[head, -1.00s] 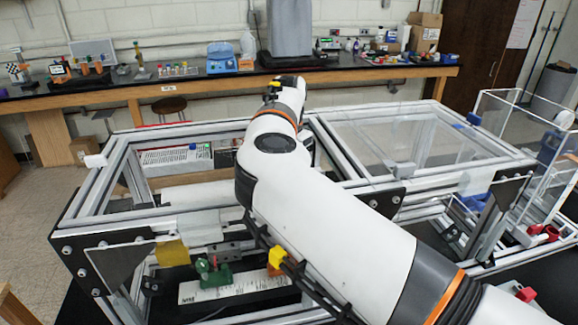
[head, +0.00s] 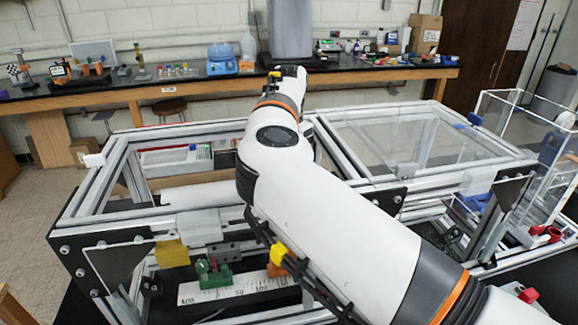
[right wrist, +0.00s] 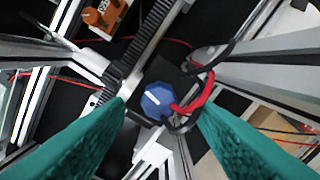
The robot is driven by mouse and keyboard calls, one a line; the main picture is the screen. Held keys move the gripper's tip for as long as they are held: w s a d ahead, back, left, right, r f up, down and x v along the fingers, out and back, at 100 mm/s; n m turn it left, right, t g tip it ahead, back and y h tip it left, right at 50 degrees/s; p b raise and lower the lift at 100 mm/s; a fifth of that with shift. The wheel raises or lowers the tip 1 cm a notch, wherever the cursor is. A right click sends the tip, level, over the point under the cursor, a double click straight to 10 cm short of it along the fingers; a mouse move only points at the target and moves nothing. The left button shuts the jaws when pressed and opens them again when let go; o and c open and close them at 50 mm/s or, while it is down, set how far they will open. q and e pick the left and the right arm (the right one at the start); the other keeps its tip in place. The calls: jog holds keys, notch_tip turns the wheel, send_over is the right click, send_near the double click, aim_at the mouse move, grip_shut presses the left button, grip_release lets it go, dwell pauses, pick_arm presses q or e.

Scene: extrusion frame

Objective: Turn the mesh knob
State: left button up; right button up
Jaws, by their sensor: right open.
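A blue knob (right wrist: 156,100) with a white line on its face, which I take to be the mesh knob, sits near the middle of the right wrist view. My right gripper (right wrist: 165,104) has two teal fingers spread open, one on each side of the knob in the picture. I see no contact with the knob, and the depth between them is hard to judge. In the head view my right arm crosses the frame and hides the knob. My left gripper is not in view.
Red and black wires (right wrist: 198,95) loop right beside the knob. A black toothed rack (right wrist: 152,42) and an orange part (right wrist: 104,17) lie above it in the picture. Aluminium frame bars (head: 75,205) surround the workspace. A green-and-red part (head: 214,277) stands on a white scale (head: 247,287).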

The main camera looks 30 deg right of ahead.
notch_tip(320, 180, up, 10)
jog(key=b, duration=0.1)
jog(key=shift+b, duration=0.3)
